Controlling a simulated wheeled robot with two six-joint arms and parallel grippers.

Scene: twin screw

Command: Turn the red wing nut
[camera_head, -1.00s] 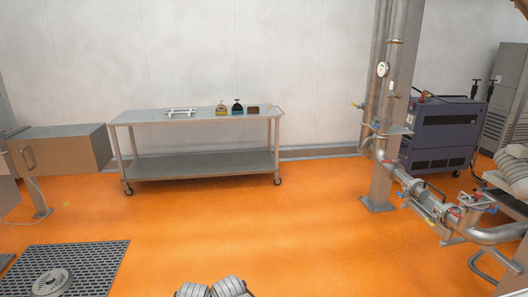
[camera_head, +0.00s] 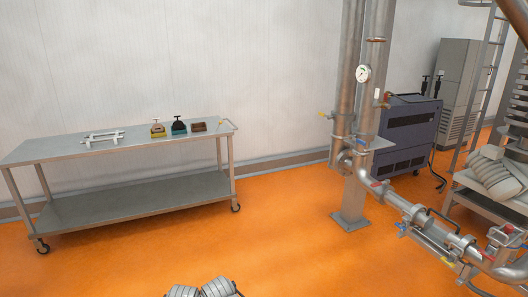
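A steel pipe assembly (camera_head: 405,207) runs from the upright pipes at centre right down to the lower right. Small red parts show on it: one near the upper joint (camera_head: 376,184), one at the lower right (camera_head: 489,258) and one on top of a fitting (camera_head: 508,229). They are too small to tell which is the red wing nut. Blue and yellow parts sit close to them. No gripper can be made out in the view. Grey ribbed shapes at the bottom edge are cut off, and I cannot tell what they are.
A steel cart (camera_head: 130,190) stands at the left with several small items on top. A dark blue machine (camera_head: 408,135) stands behind the pipes. A rack with ribbed grey parts (camera_head: 497,172) is at the right. The orange floor (camera_head: 290,240) between cart and pipes is clear.

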